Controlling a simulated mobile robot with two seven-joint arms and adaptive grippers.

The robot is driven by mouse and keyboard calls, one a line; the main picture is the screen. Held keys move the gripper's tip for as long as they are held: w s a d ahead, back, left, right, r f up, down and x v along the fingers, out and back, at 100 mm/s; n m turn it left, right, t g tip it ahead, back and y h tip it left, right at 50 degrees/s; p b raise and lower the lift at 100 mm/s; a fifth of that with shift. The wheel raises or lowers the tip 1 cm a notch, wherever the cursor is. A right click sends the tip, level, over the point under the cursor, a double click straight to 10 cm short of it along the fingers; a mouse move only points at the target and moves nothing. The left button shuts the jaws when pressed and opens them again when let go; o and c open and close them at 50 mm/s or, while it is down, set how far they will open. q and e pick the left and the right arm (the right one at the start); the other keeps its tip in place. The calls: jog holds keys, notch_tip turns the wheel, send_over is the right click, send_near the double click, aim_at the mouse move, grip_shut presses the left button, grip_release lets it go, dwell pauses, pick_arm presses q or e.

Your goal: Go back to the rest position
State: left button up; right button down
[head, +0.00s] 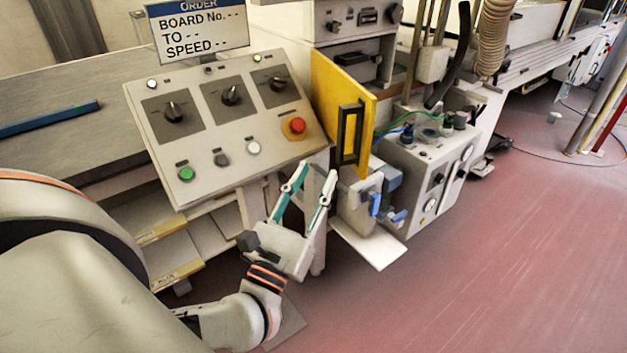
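My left gripper (310,178) is in front of the lower right part of a sloped control panel (207,130). Its two fingers are spread apart with nothing between them. The fingers point up, below the red emergency button (297,125) and left of the yellow door (330,95). I cannot tell whether the fingertips touch the panel's edge. My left arm comes in from the lower left and hides part of the floor and the shelves. My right gripper does not show.
The panel bears dark knobs, a green button (186,173) and a white button (253,148). An order sign (200,32) stands behind it. The yellow door has a black handle (349,133). A box with gauges (425,175) stands to the right. The red floor (480,260) is clear at the right.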

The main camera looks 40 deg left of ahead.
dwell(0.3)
pick_arm(q)
jog(key=s+d+f+m+g+h, duration=0.15)
jog(key=d+f+m+h, duration=0.55)
jog(key=m, duration=0.8)
jog(key=s+d+f+m+g+h, duration=0.1)
jog(key=d+f+m+g+h, duration=0.25)
jog(key=d+f+m, duration=0.8)
jog(key=s+a+f+m+g+y, duration=0.2)
jog(key=s+a+f+m+g, duration=0.1)
jog(key=f+m, duration=0.5)
jog(key=s+a+f+m+g+y+p, duration=0.1)
jog(key=s+a+f+m+g, duration=0.3)
jog(key=f, duration=0.9)
jog(key=s+a+m+y, duration=0.1)
jog(key=a+m, duration=0.2)
jog(key=shift+s+a+f+m, duration=0.25)
jog(key=shift+s+f+m, duration=0.05)
jog(key=shift+s+m, duration=0.1)
